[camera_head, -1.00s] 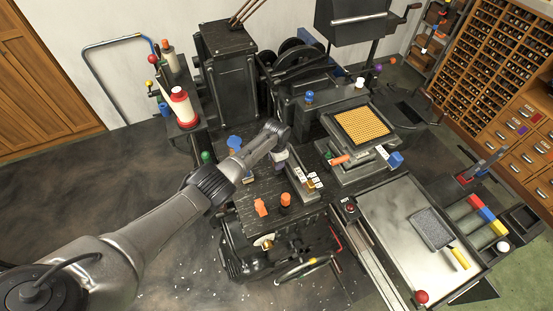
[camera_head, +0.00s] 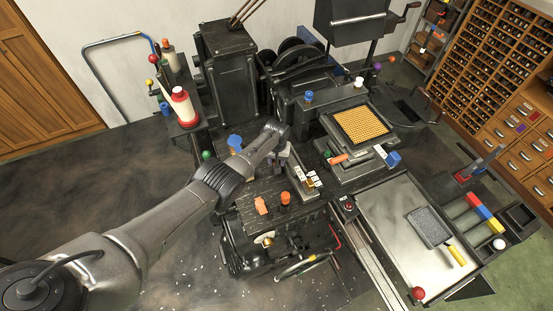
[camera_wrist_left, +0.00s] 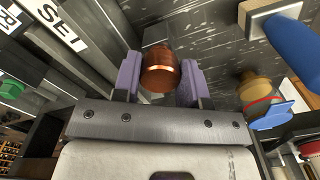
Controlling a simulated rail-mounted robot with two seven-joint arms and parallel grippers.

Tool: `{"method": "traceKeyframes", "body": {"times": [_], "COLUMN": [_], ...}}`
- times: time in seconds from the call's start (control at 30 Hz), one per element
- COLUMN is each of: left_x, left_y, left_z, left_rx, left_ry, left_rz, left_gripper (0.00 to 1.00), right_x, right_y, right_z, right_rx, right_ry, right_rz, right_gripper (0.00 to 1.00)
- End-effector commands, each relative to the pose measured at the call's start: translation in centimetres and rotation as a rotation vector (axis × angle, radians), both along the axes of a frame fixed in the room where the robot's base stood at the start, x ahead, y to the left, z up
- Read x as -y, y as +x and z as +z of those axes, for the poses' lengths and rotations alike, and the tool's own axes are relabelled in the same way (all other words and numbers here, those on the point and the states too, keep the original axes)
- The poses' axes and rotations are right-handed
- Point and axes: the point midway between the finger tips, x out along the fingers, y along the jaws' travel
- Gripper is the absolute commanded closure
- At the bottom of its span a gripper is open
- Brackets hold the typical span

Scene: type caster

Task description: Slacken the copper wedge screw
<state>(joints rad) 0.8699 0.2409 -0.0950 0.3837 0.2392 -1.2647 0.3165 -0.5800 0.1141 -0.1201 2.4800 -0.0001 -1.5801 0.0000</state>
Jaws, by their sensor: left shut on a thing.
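The copper wedge screw (camera_wrist_left: 161,70) shows in the left wrist view as a round copper head between two purple finger pads. My left gripper (camera_wrist_left: 160,82) is shut on it, one pad on each side. In the head view my left gripper (camera_head: 287,160) is low at the dark machine bed, beside the type blocks (camera_head: 307,176). The screw is hidden there behind my wrist and gripper. My right gripper is in neither view.
White labels with black letters (camera_wrist_left: 62,27) lie left of the screw in the wrist view. A blue-handled thing (camera_wrist_left: 292,45) and a brass knob (camera_wrist_left: 255,88) are at right. Orange pieces (camera_head: 285,199) stand on the bed's front.

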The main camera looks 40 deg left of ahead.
Motion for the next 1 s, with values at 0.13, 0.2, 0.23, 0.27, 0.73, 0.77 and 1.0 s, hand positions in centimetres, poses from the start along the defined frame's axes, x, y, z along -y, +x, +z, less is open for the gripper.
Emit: {"method": "traceKeyframes", "body": {"times": [0.13, 0.2, 0.23, 0.27, 0.73, 0.77, 1.0], "left_x": [0.06, 0.06, 0.05, 0.04, 0.06, 0.06, 0.06], "left_y": [-0.03, -0.02, -0.02, -0.03, -0.01, -0.01, 0.0], "left_z": [-0.08, -0.08, -0.09, -0.09, -0.18, -0.19, -0.22], "left_rx": [0.0, 0.0, -0.001, 0.0, -0.001, -0.001, -0.001], "left_ry": [-0.001, -0.001, 0.0, 0.0, 0.0, 0.0, 0.001], "left_rz": [0.138, 0.204, 0.233, 0.262, 0.668, 0.689, 0.817], "left_gripper": [0.84, 0.84, 0.84, 0.84, 0.84, 0.84, 0.84], "right_x": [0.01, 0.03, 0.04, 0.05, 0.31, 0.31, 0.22], "right_y": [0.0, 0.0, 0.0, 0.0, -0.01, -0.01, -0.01], "right_z": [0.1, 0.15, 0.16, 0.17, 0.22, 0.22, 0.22], "right_rx": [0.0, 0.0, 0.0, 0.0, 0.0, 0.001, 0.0], "right_ry": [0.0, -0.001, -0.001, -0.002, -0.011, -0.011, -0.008], "right_rz": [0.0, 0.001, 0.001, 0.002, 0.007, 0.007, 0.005], "right_gripper": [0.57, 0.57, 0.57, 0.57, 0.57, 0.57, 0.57]}}
